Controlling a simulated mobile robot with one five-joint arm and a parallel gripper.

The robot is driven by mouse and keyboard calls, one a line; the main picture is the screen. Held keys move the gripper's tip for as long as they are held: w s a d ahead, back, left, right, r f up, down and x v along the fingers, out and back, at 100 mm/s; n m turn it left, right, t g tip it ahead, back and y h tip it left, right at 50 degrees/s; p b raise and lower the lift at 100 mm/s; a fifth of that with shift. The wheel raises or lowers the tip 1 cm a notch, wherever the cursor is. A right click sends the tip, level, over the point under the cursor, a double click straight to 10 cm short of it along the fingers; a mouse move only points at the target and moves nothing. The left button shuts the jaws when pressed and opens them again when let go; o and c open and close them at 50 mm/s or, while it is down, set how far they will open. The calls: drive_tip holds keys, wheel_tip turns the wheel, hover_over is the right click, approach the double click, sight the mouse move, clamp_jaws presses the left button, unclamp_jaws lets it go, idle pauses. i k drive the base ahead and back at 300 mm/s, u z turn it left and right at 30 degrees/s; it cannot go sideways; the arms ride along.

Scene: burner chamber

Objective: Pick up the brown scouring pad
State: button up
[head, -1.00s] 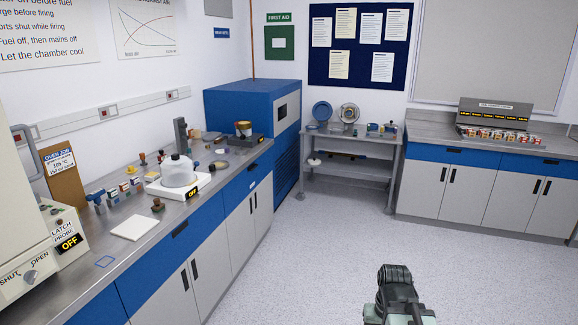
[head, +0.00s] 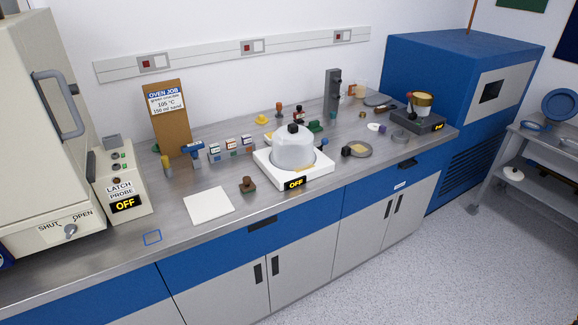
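I cannot single out the brown scouring pad with certainty. Farther right, a dark brown item (head: 386,108) lies near a grey dish, too small to make out. My gripper is not in the current head view.
A cream oven (head: 45,120) with a control box (head: 122,185) stands at the left. A clipboard (head: 168,118), several small boxes (head: 231,147) and a tall grey stand (head: 332,92) crowd the bench's back. A blue cabinet (head: 450,80) stands right. Floor in front is clear.

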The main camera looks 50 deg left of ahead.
sight(247, 186)
drive_tip(key=i, duration=0.75)
drive_tip(key=u, duration=3.8)
drive_tip(key=i, duration=1)
drive_tip(key=z, duration=0.05)
